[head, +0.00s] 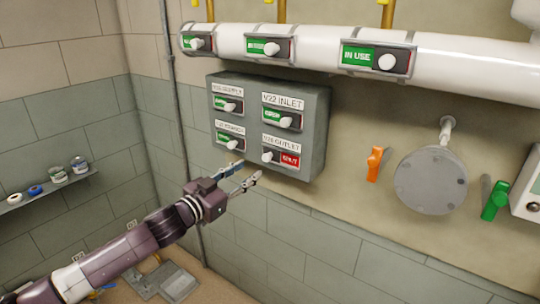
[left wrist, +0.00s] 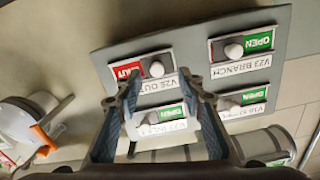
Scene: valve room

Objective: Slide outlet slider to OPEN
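The outlet slider (head: 280,158) is at the bottom right of the grey wall panel (head: 316,130). Its white knob (head: 267,157) sits at the left end, and a red SHUT field (head: 289,159) shows to its right. In the left wrist view the panel is upside down; the outlet knob (left wrist: 157,69) shows between the fingertips, with the red field (left wrist: 127,69) beside it. My left gripper (head: 247,174) is open and empty, just below and left of the slider. It appears apart from the knob. My right gripper is not in view.
Three other panel sliders, including the V22 INLET slider (head: 275,118), show green. A white pipe (head: 460,70) with green-field sliders runs above. An orange handle (head: 375,163), a round grey flange (head: 430,180) and a green handle (head: 495,200) are to the right. A shelf (head: 50,190) is at left.

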